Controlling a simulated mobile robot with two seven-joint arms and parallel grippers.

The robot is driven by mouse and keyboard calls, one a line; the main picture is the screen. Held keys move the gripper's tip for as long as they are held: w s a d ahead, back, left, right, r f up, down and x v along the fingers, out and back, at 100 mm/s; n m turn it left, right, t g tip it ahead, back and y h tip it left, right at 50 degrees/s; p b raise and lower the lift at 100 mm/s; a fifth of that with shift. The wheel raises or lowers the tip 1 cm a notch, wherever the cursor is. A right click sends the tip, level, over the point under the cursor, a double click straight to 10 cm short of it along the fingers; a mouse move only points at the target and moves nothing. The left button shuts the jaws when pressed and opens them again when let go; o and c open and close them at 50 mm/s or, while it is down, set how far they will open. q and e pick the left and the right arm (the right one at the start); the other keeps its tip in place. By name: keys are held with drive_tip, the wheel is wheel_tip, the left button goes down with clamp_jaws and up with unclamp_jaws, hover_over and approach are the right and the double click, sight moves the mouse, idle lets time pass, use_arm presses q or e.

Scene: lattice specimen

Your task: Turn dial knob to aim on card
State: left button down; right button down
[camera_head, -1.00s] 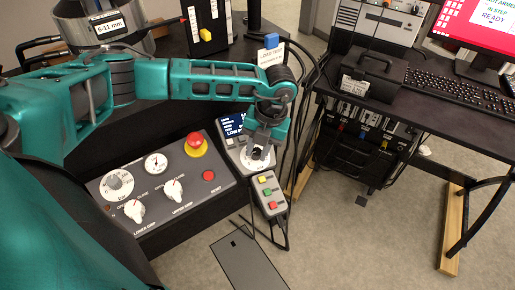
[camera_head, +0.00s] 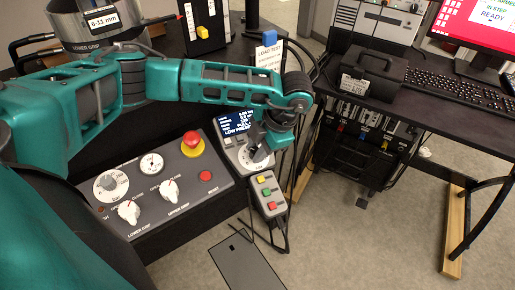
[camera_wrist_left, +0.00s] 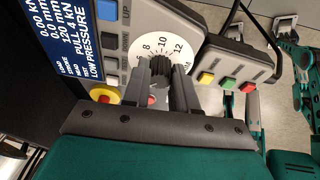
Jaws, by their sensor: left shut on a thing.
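The dial knob (camera_wrist_left: 160,68) is dark and ribbed, on a white numbered dial plate (camera_wrist_left: 139,46) below a small blue screen (camera_wrist_left: 83,40). My left gripper (camera_wrist_left: 161,88) is shut on the knob, with one finger on each side. In the head view my left gripper (camera_head: 257,146) comes down over the dial and hides most of the knob. The knob's pointer and its exact setting cannot be made out. A white card (camera_head: 268,56) headed LOAD TEST stands behind the dial unit; its smaller print is unreadable. My right gripper is not in view.
Yellow, green and red buttons (camera_head: 268,191) sit right in front of the dial. A grey panel (camera_head: 150,232) to the left carries several knobs and a red emergency button (camera_head: 192,141). Cables hang at the right. A desk with a keyboard (camera_head: 458,92) stands further right.

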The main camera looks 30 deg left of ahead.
use_arm(q)
drive_tip(key=shift+m, duration=0.4)
drive_tip(key=c, duration=0.9)
unclamp_jaws()
drive_tip(key=shift+r, duration=0.1)
drive_tip(key=v, duration=1.2)
drive_tip(key=shift+d+r, duration=0.25)
drive_tip(key=shift+r, duration=0.1)
